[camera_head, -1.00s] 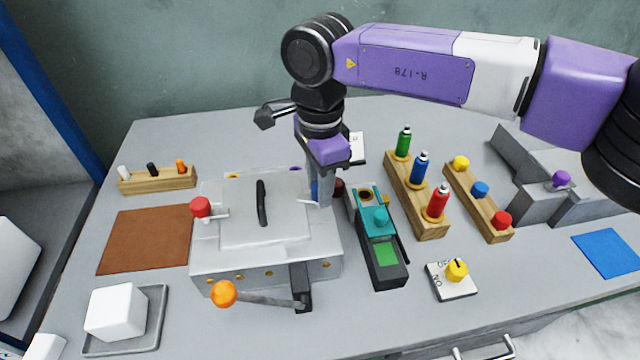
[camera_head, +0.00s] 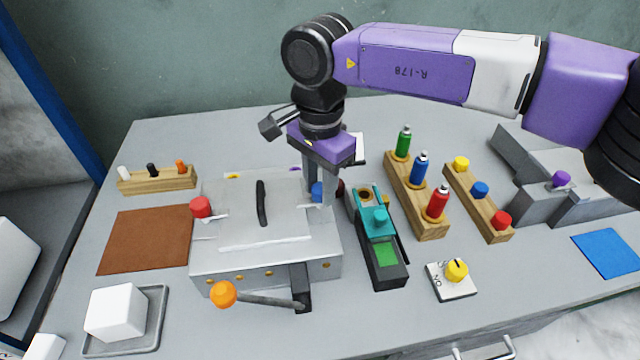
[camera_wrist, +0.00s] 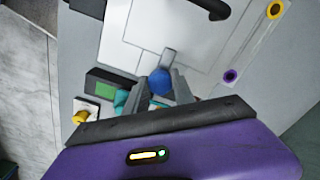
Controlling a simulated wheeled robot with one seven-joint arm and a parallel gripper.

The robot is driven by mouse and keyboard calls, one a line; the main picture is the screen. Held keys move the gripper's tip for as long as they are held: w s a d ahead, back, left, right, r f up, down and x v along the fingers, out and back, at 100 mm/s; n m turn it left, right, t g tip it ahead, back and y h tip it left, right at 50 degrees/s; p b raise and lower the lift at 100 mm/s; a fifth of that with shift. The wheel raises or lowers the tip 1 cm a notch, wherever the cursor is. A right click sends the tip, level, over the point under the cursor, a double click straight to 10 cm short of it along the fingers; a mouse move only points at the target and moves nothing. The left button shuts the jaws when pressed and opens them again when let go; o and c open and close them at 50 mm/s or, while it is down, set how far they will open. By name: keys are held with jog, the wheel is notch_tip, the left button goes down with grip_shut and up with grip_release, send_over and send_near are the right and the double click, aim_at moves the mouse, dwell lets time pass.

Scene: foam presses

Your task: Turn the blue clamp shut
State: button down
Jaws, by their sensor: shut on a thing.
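The blue clamp (camera_head: 317,192) is a round blue knob on a short metal arm at the right side of the grey press (camera_head: 225,262). In the wrist view the blue knob (camera_wrist: 159,81) sits between the two fingertips, with its metal arm lying toward the press lid. My gripper (camera_head: 320,198) points down and is shut on the blue clamp; the fingers partly hide it in the head view. A red clamp knob (camera_head: 201,207) is at the press's left side. The lid has a black handle (camera_head: 262,203).
A teal and black device (camera_head: 380,240) stands close to the right of my gripper. Wooden racks with spray bottles (camera_head: 421,168) and coloured knobs (camera_head: 480,190) are farther right. An orange-ended lever (camera_head: 223,294) sticks out at the press's front.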

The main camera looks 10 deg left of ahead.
aim_at(319, 187)
jog(key=c, duration=1.1)
grip_release()
jog(key=shift+o, duration=0.2)
jog(key=shift+r, duration=0.1)
notch_tip(319, 187, up, 8)
jog(key=shift+f+b, duration=0.15)
jog(key=shift+b, duration=0.2)
